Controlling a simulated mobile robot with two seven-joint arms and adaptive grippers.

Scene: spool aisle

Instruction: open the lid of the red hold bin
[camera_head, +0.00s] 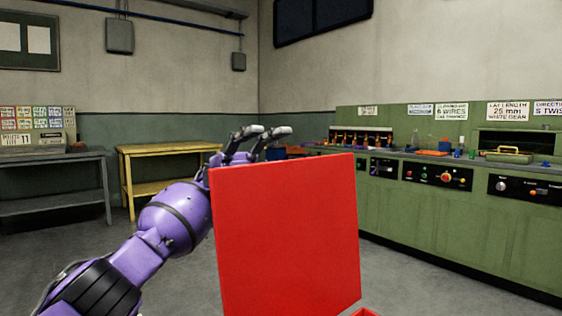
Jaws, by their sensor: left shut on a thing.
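The red lid (287,235) of the hold bin stands steeply raised in the lower middle, its broad flat face filling much of the view. A small piece of the red bin (366,312) shows at the bottom edge, right of the lid; the rest of the bin is out of view. My purple left arm comes in from the lower left. My left gripper (270,132) is at the lid's upper left edge, with its grey fingers showing above the edge. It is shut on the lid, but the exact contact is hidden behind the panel. My right gripper is not in view.
A green workbench (440,205) with control panels and small items runs along the right wall. A yellow table (170,150) and a grey table (60,205) stand at the back left. Grey floor is open between them and the lid.

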